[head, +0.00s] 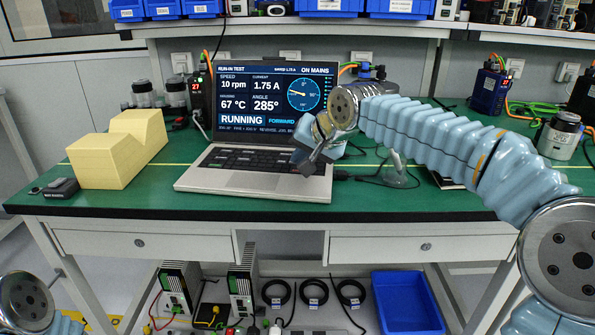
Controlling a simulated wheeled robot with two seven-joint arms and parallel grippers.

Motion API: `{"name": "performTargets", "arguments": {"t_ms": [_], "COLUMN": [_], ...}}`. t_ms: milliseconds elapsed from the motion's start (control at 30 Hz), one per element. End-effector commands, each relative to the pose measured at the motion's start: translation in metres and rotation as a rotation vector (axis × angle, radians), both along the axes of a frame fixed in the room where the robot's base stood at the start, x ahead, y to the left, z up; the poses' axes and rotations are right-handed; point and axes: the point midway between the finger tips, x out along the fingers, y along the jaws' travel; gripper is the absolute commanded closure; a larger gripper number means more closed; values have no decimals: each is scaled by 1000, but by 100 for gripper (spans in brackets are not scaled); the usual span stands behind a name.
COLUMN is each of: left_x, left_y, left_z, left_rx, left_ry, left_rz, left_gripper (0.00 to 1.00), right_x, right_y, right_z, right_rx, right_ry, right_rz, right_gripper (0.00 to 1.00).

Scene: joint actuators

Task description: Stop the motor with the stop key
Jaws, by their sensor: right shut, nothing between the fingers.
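A laptop (205,179) stands open on the green bench top. Its screen (262,84) reads RUNNING, FORWARD, 10 rpm, 1.75 A, 67 °C and an angle of 285°. The keyboard (240,158) has dark keys, and I cannot make out which one is the stop key. My right gripper (307,163) is shut and empty at the right end of the keyboard, pointing down. It hides the keys there, and I cannot tell whether it touches them. Only part of my left arm shows at the bottom left corner, and its gripper is out of view.
A yellow foam block (108,160) with a notch and a small dark device (60,188) lie left of the laptop. A black drive (199,95) and dark motors stand behind. A cylindrical actuator (560,135) stands at the far right. The front bench strip is clear.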

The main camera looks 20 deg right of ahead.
Motion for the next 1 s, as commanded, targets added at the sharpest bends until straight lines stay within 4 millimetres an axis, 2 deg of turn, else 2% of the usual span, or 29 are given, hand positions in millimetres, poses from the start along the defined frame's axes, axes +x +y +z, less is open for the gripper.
{"name": "performTargets", "arguments": {"t_ms": [600,1000], "left_x": [0,0], "left_y": [0,0], "left_z": [0,-6], "left_rx": [0,0], "left_ry": [0,0], "left_rz": [0,0], "left_gripper": [57,57], "right_x": [0,0], "right_y": [0,0], "right_z": [0,-9], "right_rx": [0,0], "right_ry": [0,0], "right_rz": [0,0], "right_gripper": [100,100]}}
